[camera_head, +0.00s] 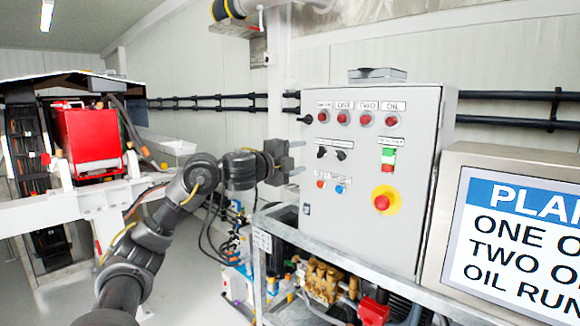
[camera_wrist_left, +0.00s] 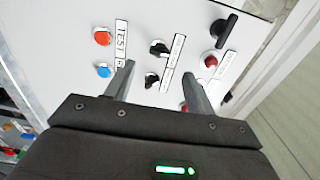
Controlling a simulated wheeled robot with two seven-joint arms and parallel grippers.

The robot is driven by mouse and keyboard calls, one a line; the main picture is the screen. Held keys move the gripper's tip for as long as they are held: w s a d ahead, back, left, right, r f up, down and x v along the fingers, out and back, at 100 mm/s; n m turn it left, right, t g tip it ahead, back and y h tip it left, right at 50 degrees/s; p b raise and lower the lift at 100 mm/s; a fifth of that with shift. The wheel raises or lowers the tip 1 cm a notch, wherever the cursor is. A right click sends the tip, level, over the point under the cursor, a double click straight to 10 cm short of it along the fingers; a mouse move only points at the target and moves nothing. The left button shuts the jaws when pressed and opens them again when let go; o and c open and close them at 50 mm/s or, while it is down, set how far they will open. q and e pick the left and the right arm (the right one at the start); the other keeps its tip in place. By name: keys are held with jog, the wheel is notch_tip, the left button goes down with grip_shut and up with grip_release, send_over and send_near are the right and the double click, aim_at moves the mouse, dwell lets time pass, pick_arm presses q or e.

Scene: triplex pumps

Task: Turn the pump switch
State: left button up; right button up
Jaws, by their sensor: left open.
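The grey control panel (camera_head: 350,230) stands at the centre of the head view. Two small black rotary switches sit in its middle left; one is the left switch (camera_head: 321,152), the other the right switch (camera_head: 340,155). In the wrist view the two black switches (camera_wrist_left: 158,47) and (camera_wrist_left: 151,80) show between the finger lines. I cannot tell from the labels which is the pump switch. My left gripper (camera_head: 297,160) is open and empty at the panel's left edge; its fingers (camera_wrist_left: 159,70) point at the panel face, apart from the switches as far as I can see. My right gripper is out of view.
A row of red lamps (camera_head: 365,119) runs along the panel top. A red emergency button (camera_head: 382,200) on yellow and a green-red switch (camera_head: 388,158) sit at right. A black handle (camera_wrist_left: 227,27) projects near the panel edge. A sign (camera_head: 520,235) stands right; pump parts (camera_head: 322,280) lie below.

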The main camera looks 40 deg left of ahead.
pick_arm(q)
jog(key=s, duration=0.3)
jog(key=shift+s+b, duration=0.35)
jog(key=shift+b, duration=0.05)
